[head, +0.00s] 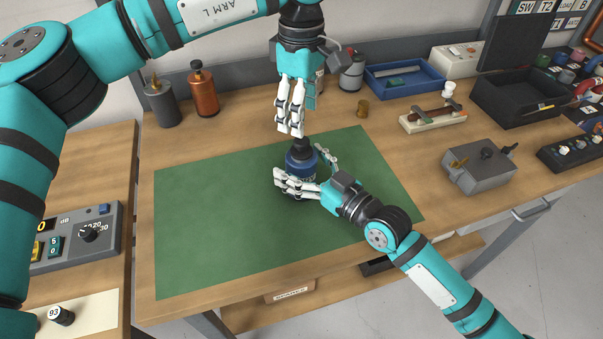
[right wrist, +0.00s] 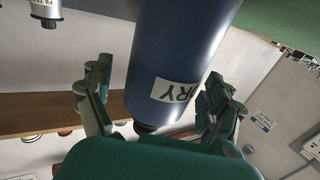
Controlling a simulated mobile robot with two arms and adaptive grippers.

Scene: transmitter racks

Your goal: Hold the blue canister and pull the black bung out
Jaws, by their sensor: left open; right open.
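The blue canister (head: 300,164) stands upright on the green mat (head: 215,205). The black bung (head: 301,145) is at its top. My right gripper (head: 303,170) is open, with its fingers on either side of the canister. In the right wrist view the canister (right wrist: 180,60) appears upside down between the open fingers, with a white label on it; I cannot tell whether they touch it. My left gripper (head: 290,131) is open and points down just above the bung. Whether its fingertips touch the bung is unclear.
An orange bottle (head: 204,92) and a grey canister (head: 161,101) stand at the back left. A blue tray (head: 404,88) and a small brass piece (head: 362,108) lie behind the mat. A grey box (head: 480,170) sits to the right. The mat's left part is clear.

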